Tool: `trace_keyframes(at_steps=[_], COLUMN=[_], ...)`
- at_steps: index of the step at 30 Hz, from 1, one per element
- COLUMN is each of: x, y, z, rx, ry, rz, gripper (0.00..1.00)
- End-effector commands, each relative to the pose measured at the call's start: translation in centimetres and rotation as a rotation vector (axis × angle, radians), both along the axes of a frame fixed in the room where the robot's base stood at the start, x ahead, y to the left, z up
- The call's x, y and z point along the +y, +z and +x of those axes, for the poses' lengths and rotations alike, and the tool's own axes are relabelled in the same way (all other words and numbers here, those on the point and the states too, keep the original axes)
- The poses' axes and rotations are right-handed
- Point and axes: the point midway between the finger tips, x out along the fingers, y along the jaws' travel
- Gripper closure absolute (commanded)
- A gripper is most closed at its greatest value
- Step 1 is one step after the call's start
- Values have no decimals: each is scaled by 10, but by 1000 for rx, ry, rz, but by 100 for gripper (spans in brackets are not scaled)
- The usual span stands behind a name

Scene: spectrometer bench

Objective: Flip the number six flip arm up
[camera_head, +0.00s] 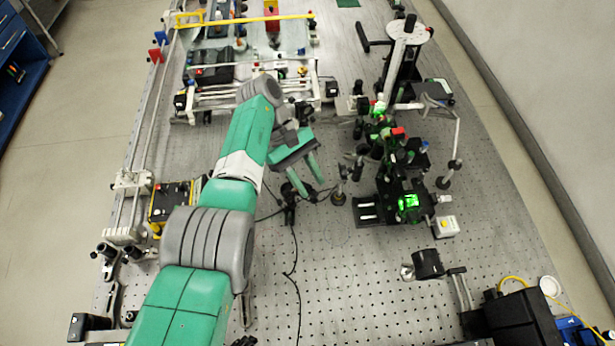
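My gripper (309,181) is at the end of my green and grey arm, over the middle of the bench. Its two green fingers are spread apart with a gap between them, and nothing shows in the gap. A small dark post mount (289,205) with cables stands just below the fingers in the picture. A slim post (339,193) stands just right of them. I cannot read any number, so I cannot tell which part is the number six flip arm or whether it is up or down.
Dark optics with a green-lit block (408,202) crowd the right of the gripper. A white disc on a stand (409,30) rises behind them. White rail frames (255,92) lie behind my arm. A black cable (294,262) crosses the perforated bench (345,285), whose front middle is mostly clear.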

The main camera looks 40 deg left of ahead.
Motion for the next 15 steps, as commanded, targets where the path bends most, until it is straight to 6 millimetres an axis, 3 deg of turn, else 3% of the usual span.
trace_keyframes(at_steps=[6,8,13,15], x=[0,0,0,-5], y=[3,11,53,49], z=[0,0,0,-9], rx=[0,0,0,2], ry=[0,0,0,1], rz=[0,1,0,-2], gripper=[65,65,65,65])
